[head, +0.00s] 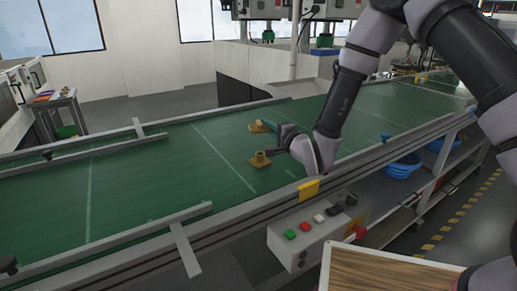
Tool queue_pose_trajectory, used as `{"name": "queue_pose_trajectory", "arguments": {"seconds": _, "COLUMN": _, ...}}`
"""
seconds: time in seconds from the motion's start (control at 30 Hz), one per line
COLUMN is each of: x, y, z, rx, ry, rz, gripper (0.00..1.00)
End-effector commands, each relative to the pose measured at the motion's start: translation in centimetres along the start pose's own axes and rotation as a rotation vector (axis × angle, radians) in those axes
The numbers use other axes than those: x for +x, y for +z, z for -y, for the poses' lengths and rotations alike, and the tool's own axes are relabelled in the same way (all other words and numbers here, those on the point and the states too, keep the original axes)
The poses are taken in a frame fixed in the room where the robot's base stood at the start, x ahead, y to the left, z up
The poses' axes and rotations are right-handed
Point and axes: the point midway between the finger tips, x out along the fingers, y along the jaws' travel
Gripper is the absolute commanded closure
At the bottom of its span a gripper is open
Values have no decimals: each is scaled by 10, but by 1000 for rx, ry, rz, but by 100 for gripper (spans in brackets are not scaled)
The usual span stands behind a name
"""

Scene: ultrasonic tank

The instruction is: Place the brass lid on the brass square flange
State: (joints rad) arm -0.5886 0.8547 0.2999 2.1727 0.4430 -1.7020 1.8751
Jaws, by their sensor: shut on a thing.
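The brass square flange (260,160) sits on the green conveyor belt, upright, with a square base and a raised round collar. My gripper (267,124) is behind it in the picture, towards the belt's far side. It is shut on a small brass piece, which looks like the brass lid (256,127). The lid shows just above the flange in the picture and is apart from it. The jaws partly hide the lid, and I cannot tell its height above the belt.
A control box with buttons (310,228) hangs on the near side. Blue baskets (403,166) stand on the shelf below.

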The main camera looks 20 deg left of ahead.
Motion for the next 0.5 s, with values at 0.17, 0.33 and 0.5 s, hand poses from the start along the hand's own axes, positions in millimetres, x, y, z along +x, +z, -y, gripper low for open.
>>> {"name": "queue_pose_trajectory", "arguments": {"seconds": 0.17, "x": 0, "y": 0, "z": -33, "rx": -1, "ry": 2, "rz": 0, "gripper": 100}}
{"name": "queue_pose_trajectory", "arguments": {"seconds": 0.33, "x": 0, "y": 0, "z": -45, "rx": -1, "ry": -1, "rz": 0, "gripper": 100}}
{"name": "queue_pose_trajectory", "arguments": {"seconds": 0.5, "x": 0, "y": 0, "z": -68, "rx": -2, "ry": 2, "rz": 0, "gripper": 100}}
